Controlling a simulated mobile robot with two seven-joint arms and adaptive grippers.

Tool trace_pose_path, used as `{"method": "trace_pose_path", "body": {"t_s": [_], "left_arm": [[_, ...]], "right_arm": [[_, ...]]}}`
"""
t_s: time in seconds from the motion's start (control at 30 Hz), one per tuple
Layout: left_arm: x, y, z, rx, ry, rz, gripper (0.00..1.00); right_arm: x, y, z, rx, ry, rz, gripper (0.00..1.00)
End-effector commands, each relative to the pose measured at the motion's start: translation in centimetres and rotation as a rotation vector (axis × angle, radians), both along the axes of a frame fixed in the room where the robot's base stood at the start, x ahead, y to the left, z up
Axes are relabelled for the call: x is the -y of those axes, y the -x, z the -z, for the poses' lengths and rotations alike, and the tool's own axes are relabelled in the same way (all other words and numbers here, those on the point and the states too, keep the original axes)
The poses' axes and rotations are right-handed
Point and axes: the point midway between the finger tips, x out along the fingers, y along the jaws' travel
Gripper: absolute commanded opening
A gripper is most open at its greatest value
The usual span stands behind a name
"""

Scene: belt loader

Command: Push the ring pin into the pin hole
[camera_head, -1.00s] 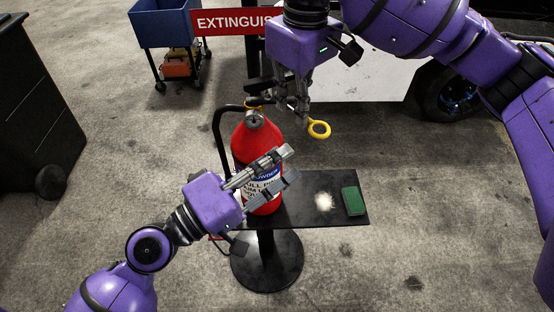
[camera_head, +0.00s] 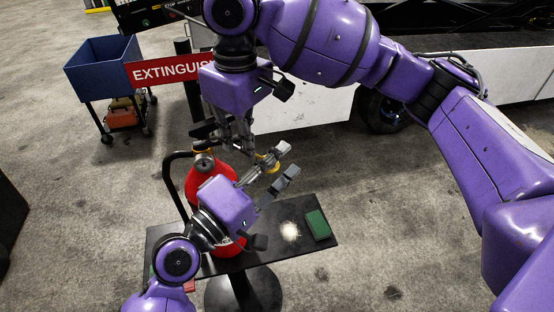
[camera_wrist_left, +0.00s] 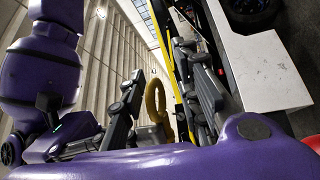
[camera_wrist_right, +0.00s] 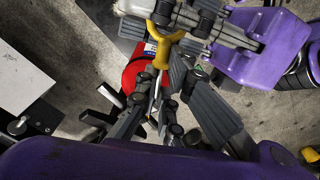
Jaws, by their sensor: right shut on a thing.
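The ring pin's yellow ring (camera_head: 268,163) is beside the top of the red extinguisher (camera_head: 194,184), held clear of it. My right gripper (camera_head: 243,150) is shut on the pin's shank, which shows between its fingers in the right wrist view (camera_wrist_right: 155,98). My left gripper (camera_head: 285,165) is open, its fingers on either side of the ring. The ring also shows between the left fingers in the left wrist view (camera_wrist_left: 153,100), with a gap to at least one finger. The extinguisher stands upright, partly hidden by my left wrist. Its pin hole cannot be made out.
A black bent tube (camera_head: 168,185) rises beside the extinguisher. A blue cart (camera_head: 98,70) and an EXTINGUISHER sign (camera_head: 170,69) are behind.

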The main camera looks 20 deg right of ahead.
Motion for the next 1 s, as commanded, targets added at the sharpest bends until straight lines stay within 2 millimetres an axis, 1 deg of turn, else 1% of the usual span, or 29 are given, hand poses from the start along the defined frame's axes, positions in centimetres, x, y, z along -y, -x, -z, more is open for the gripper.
{"method": "trace_pose_path", "body": {"t_s": [0.27, 0.4, 0.5, 0.8, 0.83, 0.97, 1.0], "left_arm": [[0.13, -0.06, -0.04, 0.000, 0.000, 0.000, 0.30], [0.10, -0.05, -0.04, 0.000, 0.000, 0.000, 0.12], [0.11, -0.06, 0.00, -0.001, -0.001, 0.000, 0.00], [0.05, -0.09, 0.20, -0.003, -0.004, -0.001, 0.00], [0.05, -0.09, 0.20, -0.002, -0.005, -0.001, 0.00], [0.02, -0.10, 0.22, -0.002, -0.004, -0.002, 0.00], [0.03, -0.10, 0.19, -0.002, -0.004, -0.002, 0.00]], "right_arm": [[-0.01, -0.01, -0.02, 0.000, 0.000, 0.000, 0.00], [-0.01, 0.00, -0.02, 0.000, 0.000, 0.000, 0.00], [0.00, 0.00, -0.02, 0.000, 0.000, 0.000, 0.00], [0.03, -0.03, -0.12, 0.001, 0.000, 0.000, 0.00], [0.03, -0.04, -0.12, 0.001, 0.000, 0.000, 0.11], [0.05, -0.05, -0.14, 0.002, 0.001, 0.001, 0.28], [0.05, -0.05, -0.14, 0.002, 0.001, 0.001, 0.29]]}}
